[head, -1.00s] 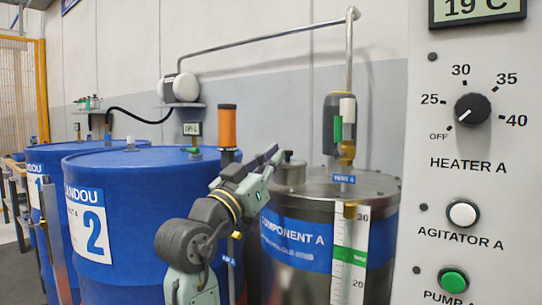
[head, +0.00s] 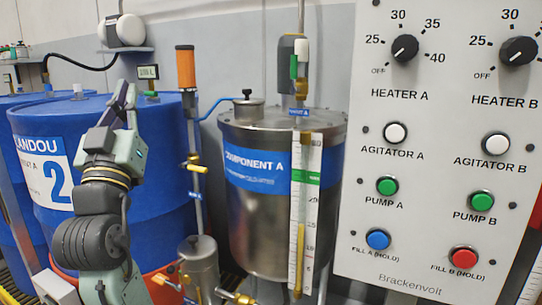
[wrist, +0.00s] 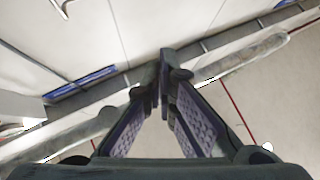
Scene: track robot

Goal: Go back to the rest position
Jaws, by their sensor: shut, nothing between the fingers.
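My gripper (head: 126,97) shows in the head view at the left, raised on my folded arm in front of the blue drum. It is pointing up and holds nothing. In the wrist view my gripper (wrist: 163,85) has its two fingers converging to a point, shut and empty. Behind the fingers the wrist view shows only blurred pale surfaces and pipe-like lengths.
A blue drum (head: 165,125) labelled 2 stands behind my arm. The steel Component A tank (head: 265,220) stands in the middle, with a gauge scale (head: 312,190). The control panel (head: 430,130) fills the right. An orange-topped pipe (head: 186,66) rises beside the drum.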

